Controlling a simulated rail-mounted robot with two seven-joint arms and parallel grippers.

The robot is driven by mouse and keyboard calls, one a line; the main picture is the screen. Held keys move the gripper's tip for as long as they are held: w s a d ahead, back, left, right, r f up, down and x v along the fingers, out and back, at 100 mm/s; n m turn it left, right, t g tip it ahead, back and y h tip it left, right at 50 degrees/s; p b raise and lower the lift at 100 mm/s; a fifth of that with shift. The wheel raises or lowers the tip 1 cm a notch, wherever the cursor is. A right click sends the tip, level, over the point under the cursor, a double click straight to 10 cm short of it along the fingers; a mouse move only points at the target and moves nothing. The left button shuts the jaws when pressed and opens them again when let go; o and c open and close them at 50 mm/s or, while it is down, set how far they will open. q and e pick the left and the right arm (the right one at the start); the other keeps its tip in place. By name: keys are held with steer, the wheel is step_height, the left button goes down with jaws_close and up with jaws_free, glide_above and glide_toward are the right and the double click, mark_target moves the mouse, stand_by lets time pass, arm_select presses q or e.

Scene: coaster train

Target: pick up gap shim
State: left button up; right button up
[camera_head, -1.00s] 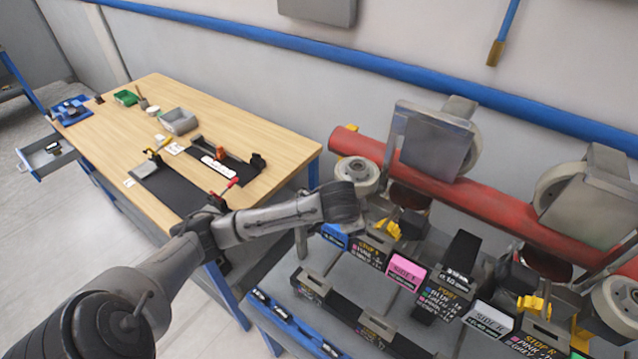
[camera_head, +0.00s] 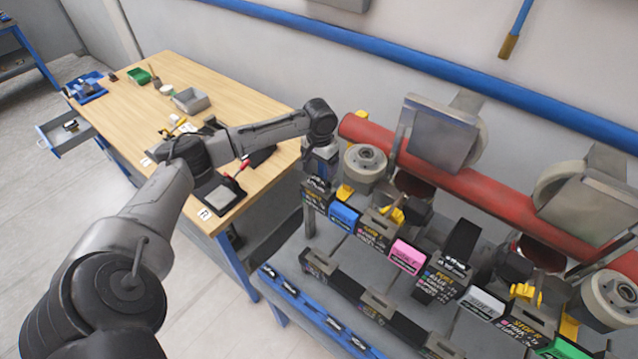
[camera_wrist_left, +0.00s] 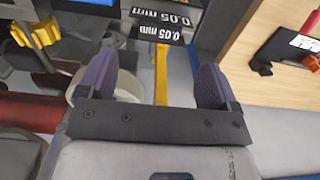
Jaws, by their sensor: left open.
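My left gripper (camera_head: 320,165) is over the far left end of the parts bench, pointing down. In the left wrist view its two purple-padded fingers (camera_wrist_left: 155,80) are apart with nothing gripped between them. A black piece labelled "0.05 mm" (camera_wrist_left: 160,30), apparently a gap shim, lies just ahead of the fingertips. In the head view, a black labelled piece (camera_head: 318,184) shows just below the gripper, partly hidden by it. A black "0.10 mm" piece (camera_head: 460,240) stands farther right. My right gripper is not in view.
Blue (camera_head: 343,217), pink (camera_head: 407,257) and grey (camera_head: 482,304) labelled blocks stand in a row among black signs. A red tube (camera_head: 470,185) with wheel assemblies runs behind. The wooden workbench (camera_head: 245,100) at left holds trays and a black fixture.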

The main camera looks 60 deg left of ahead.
mark_target(320, 179)
arm_select(q)
steer(key=shift+f+p, duration=0.45)
steer(key=shift+f, duration=3.3)
steer(key=c, duration=1)
